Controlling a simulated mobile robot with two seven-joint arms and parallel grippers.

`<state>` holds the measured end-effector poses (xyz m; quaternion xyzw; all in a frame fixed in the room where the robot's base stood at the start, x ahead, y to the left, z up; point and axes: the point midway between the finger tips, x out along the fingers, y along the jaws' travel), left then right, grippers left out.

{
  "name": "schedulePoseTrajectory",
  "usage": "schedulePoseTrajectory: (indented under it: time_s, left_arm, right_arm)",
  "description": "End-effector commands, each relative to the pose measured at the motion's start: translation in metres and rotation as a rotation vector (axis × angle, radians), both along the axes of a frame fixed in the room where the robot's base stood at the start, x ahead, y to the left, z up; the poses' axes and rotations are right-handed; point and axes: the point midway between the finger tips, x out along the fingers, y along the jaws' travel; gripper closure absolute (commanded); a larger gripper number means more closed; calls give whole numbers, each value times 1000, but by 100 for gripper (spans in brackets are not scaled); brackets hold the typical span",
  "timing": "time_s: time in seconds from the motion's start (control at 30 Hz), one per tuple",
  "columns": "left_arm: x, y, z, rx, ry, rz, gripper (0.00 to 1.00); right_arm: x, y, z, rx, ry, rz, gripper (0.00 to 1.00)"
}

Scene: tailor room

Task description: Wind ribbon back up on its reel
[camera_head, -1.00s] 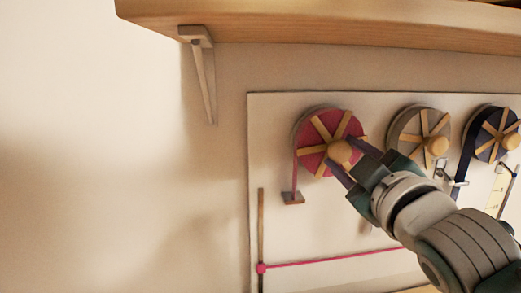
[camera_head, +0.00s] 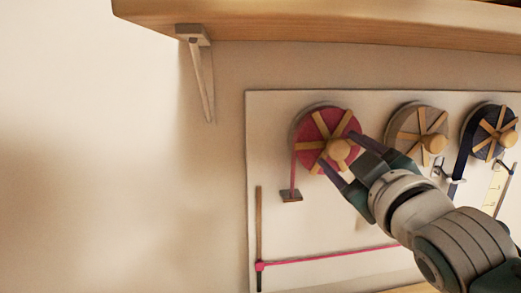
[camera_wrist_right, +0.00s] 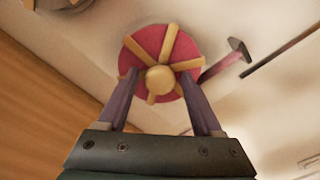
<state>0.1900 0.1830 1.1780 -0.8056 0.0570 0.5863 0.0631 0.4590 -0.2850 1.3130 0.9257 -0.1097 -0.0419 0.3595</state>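The pink ribbon reel (camera_head: 315,125) with wooden spokes and a round wooden hub knob (camera_head: 339,149) is mounted at the left of the white wall board. Pink ribbon (camera_head: 294,175) hangs from its left side to a small brown block (camera_head: 291,196). My right gripper (camera_head: 340,152) is open in front of the reel. In the right wrist view the gripper's two fingers (camera_wrist_right: 160,92) stand apart on either side of the knob (camera_wrist_right: 160,79), with gaps to it. Whether the fingers touch the reel face I cannot tell. My left gripper is not in view.
A grey reel (camera_head: 404,122) and a dark blue reel (camera_head: 478,123) hang to the right. A wooden shelf (camera_head: 330,33) with a bracket (camera_head: 201,80) is above. A pink strand (camera_head: 330,257) runs low across the board from a thin upright rod (camera_head: 259,225). The wall at left is bare.

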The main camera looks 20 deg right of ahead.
Motion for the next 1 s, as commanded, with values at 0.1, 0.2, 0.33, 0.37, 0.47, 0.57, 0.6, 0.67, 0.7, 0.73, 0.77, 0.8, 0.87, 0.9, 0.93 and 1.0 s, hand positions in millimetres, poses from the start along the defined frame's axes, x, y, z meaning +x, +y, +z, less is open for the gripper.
schedulePoseTrajectory:
  time_s: [0.1,0.2,0.33,0.37,0.47,0.57,0.6,0.67,0.7,0.73,0.77,0.8,0.87,0.9,0.93,1.0]
  left_arm:
    - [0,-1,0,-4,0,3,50]
    - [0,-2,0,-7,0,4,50]
    - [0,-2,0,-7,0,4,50]
    - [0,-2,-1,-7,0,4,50]
    - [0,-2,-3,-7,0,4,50]
    - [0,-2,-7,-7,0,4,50]
    - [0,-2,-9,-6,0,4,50]
    - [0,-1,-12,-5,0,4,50]
    - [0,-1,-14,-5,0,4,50]
    - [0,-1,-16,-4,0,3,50]
    - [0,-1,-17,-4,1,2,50]
    - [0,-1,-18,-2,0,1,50]
    - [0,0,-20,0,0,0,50]
    - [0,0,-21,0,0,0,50]
    - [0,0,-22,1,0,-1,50]
    - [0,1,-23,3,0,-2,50]
  right_arm:
    - [0,0,0,0,1,-1,25]
    - [0,0,0,-1,1,-1,25]
    - [-2,0,-1,-1,2,0,25]
    - [-3,1,-1,-1,2,0,25]
    - [-13,3,-2,-1,2,0,25]
    - [-30,7,-3,1,3,0,25]
    - [-38,9,-4,1,3,-1,25]
    - [-50,12,-4,1,4,-1,25]
    - [-58,14,-4,1,5,0,25]
    - [-63,15,-4,1,4,0,25]
    - [-68,16,-4,1,3,0,25]
    - [-74,18,-3,1,3,0,25]
    - [-82,20,-3,1,3,0,25]
    - [-86,21,-3,0,3,0,25]
    - [-89,21,-3,0,2,-1,25]
    - [-93,22,-2,-1,2,0,25]
